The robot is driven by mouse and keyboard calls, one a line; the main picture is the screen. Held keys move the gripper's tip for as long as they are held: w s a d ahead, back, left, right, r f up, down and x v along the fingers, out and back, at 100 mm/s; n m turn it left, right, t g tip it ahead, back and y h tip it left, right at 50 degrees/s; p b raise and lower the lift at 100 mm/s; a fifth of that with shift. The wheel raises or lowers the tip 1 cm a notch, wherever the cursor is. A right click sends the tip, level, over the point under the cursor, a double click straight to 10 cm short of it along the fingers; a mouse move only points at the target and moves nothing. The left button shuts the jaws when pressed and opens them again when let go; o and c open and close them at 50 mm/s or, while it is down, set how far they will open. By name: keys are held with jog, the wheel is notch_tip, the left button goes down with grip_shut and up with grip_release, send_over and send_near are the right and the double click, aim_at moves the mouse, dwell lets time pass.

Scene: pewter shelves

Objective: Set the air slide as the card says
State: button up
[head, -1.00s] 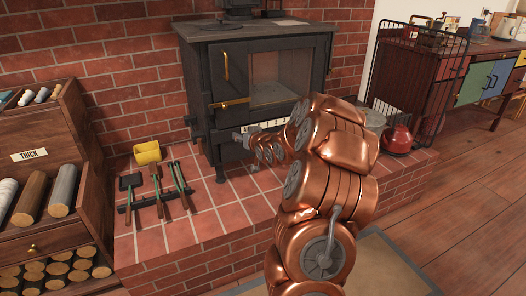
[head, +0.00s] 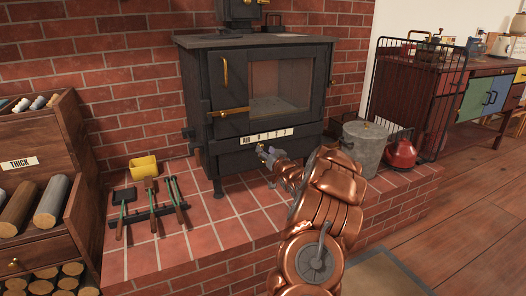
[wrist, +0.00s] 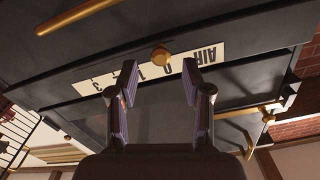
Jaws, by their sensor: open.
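The black stove (head: 196,100) carries a pale scale plate (head: 270,135) low on its front. In the wrist view the plate (wrist: 226,48) appears upside down, marked AIR with numbers from 0 to 3. A round brass knob (wrist: 160,56) sits in front of the plate, near the 0 and 1 marks; it is too small to make out in the head view. My gripper (wrist: 160,80) is open and empty, its fingers spread to either side below the knob, apart from it. In the head view my gripper (head: 265,153) is just below the plate. I cannot make out a setting card.
A wooden rack labelled THICK (head: 19,163) stands at left. A black screen (head: 440,110) stands at right. Open floor lies right.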

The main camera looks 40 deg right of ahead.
aim_at(262, 147)
jog(key=shift+b+x, duration=0.3)
jog(key=shift+x, duration=1.2)
jog(key=shift+c, duration=0.4)
grip_shut()
